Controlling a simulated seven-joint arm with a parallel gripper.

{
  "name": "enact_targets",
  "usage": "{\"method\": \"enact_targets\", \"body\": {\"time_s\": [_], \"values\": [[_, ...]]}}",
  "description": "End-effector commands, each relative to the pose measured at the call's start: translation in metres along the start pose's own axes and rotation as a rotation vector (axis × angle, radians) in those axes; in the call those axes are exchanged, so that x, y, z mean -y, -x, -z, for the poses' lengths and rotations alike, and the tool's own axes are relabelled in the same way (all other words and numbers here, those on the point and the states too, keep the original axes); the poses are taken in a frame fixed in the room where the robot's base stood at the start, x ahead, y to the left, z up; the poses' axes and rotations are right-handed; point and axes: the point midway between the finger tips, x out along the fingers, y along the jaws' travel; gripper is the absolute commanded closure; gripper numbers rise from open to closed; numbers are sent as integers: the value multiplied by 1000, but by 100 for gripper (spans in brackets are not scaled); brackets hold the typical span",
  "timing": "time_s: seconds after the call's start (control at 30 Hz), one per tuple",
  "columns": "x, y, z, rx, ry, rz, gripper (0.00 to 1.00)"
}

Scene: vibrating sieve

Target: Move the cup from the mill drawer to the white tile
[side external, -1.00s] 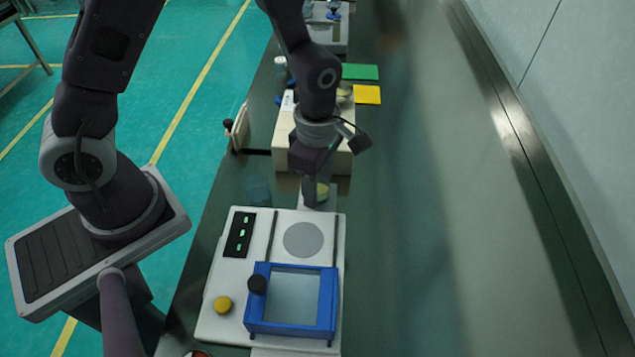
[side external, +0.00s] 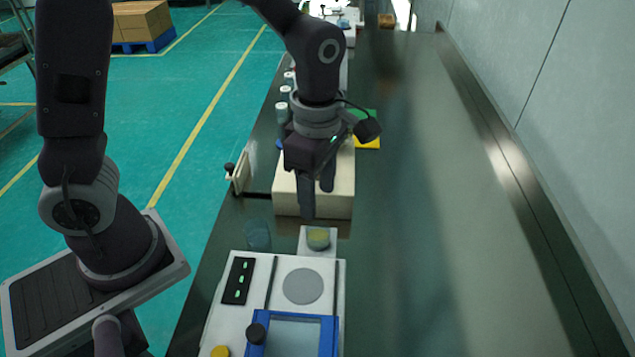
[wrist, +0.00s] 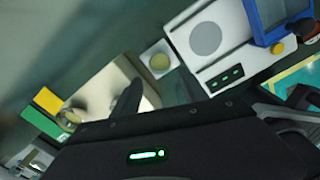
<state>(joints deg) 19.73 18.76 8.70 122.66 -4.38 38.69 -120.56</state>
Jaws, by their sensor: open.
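The cup (side external: 318,238) is a small clear vessel with yellowish contents. It stands upright on the white tile (side external: 304,246), beyond the sieve machine. Cup (wrist: 159,62) and tile (wrist: 148,56) also show in the wrist view. My gripper (side external: 317,190) is open and empty, with its fingers pointing down in front of the pale mill box (side external: 342,190), apart from the cup and on its far side. One dark finger shows in the wrist view, over the mill box (wrist: 110,85). A small wooden panel with a dark knob (side external: 238,178) stands left of the mill; I cannot tell whether it is the drawer.
The white sieve machine (side external: 225,312) with its blue frame (side external: 330,335) is nearest the camera. A translucent bluish cup (side external: 258,236) stands left of the tile. Green and yellow squares (side external: 367,143) lie behind the mill. The right side of the bench is clear.

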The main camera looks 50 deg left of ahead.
Motion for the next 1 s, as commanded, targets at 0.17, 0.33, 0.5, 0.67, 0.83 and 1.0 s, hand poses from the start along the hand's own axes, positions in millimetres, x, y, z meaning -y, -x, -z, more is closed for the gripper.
{"method": "enact_targets", "body": {"time_s": [0.17,0.33,0.5,0.67,0.83,1.0], "values": [[0,19,0,1,1,-1,49],[1,26,2,10,-36,-7,49],[25,90,39,76,-587,-151,49],[70,132,86,-39,-1313,-371,49],[103,139,113,-252,-1793,-469,49],[110,138,118,-322,-1921,-477,49]]}}
